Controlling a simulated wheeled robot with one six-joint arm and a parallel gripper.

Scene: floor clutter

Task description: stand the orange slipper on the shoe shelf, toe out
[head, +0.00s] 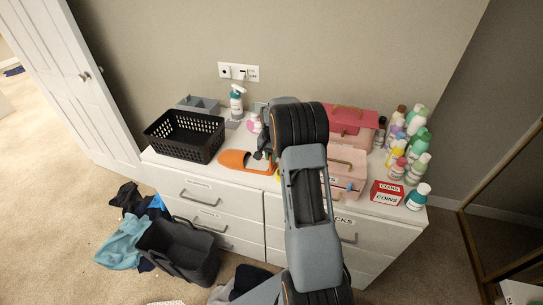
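An orange slipper (234,159) lies on top of the white dresser, right of the black basket. My arm reaches over the dresser from the front and hides part of the top. My gripper (264,157) is low at the right part of the slipper, seen small and partly covered by my own arm. Whether its fingers are closed on the slipper or only beside it, I cannot tell. I cannot make out a shoe shelf in this view.
The white dresser (223,185) also bears a black basket (186,136), a spray bottle (236,103), pink boxes (352,121), a red coins box (386,193) and several bottles (418,143). A dark grey bin (178,250) and clothes (122,240) lie on the carpet.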

